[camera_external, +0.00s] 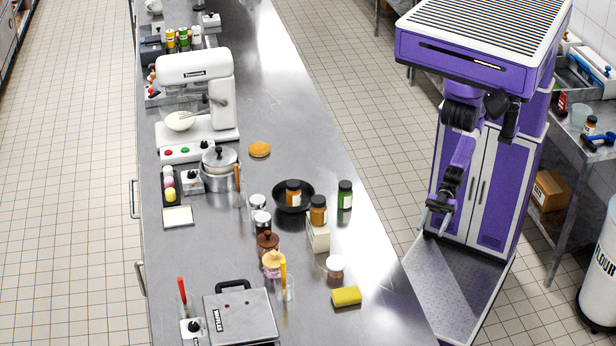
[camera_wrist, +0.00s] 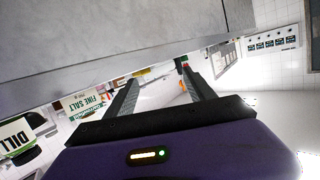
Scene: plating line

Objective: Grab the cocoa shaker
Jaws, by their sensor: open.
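Two small shakers with silvery lids stand on the steel counter (camera_external: 300,110) in the external view. The nearer one (camera_external: 262,224) has a dark brown body and looks like the cocoa shaker; the other (camera_external: 258,203) is just behind it. The labels are too small to read. My gripper (camera_external: 432,211) hangs low beside the counter's right side, well apart from the shakers. It is open and empty; its two fingers also show spread in the wrist view (camera_wrist: 160,80). I cannot make out the cocoa shaker in the wrist view.
A dark pan (camera_external: 292,207) with a jar in it, a spice jar on a white block (camera_external: 319,236) and a green jar (camera_external: 345,194) stand right of the shakers. A brown-lidded jar (camera_external: 267,243) is close in front. A waffle maker (camera_external: 240,315) and yellow sponge (camera_external: 346,296) are nearer.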

